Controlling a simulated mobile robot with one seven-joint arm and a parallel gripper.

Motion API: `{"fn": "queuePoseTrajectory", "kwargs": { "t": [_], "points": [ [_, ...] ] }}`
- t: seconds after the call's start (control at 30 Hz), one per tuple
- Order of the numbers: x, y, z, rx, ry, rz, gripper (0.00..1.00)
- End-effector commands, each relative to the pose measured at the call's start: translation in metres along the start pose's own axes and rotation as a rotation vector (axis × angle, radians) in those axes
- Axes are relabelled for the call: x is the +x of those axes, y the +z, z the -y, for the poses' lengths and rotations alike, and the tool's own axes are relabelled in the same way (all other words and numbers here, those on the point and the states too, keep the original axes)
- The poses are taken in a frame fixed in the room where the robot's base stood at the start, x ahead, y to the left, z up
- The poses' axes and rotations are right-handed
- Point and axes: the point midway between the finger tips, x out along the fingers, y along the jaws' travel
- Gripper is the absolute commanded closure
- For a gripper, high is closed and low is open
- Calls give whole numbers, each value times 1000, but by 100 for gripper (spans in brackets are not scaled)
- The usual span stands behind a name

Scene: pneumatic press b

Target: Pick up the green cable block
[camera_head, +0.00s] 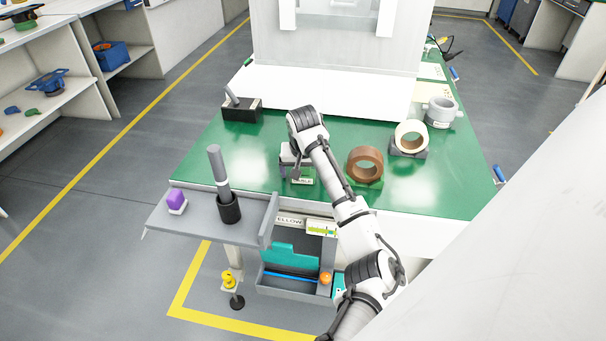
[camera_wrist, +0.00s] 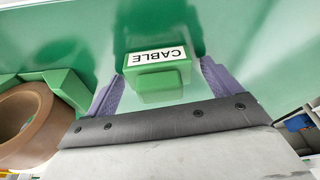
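The green cable block (camera_wrist: 158,80) has a white label reading CABLE and shows in the middle of the wrist view, against the green table top. A smaller raised green part faces my gripper. In the head view the block (camera_head: 302,181) is mostly hidden by my gripper and arm; its label shows just in front of them. My gripper (camera_wrist: 161,82) is open, with one purple finger on each side of the block's near part. Gaps show between the fingers and that part. Contact with the block's far part cannot be told. In the head view my gripper (camera_head: 294,164) points down at the table.
A brown tape roll (camera_head: 365,163) on a green holder stands close to the right of the block. A cream roll (camera_head: 411,136) and a grey roll (camera_head: 440,111) stand further right. A black block (camera_head: 241,110) is back left. The green table (camera_head: 245,155) is clear to the left.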

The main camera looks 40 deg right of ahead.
Motion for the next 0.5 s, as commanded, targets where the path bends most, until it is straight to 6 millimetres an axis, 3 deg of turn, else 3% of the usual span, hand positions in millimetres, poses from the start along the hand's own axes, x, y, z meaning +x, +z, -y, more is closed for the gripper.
{"fn": "queuePoseTrajectory", "kwargs": {
  "t": [0.07,0.33,0.5],
  "points": [
    [0,0,0,0,0,0,21],
    [0,0,0,0,0,0,57],
    [-1,0,0,0,0,-1,59]
  ]
}}
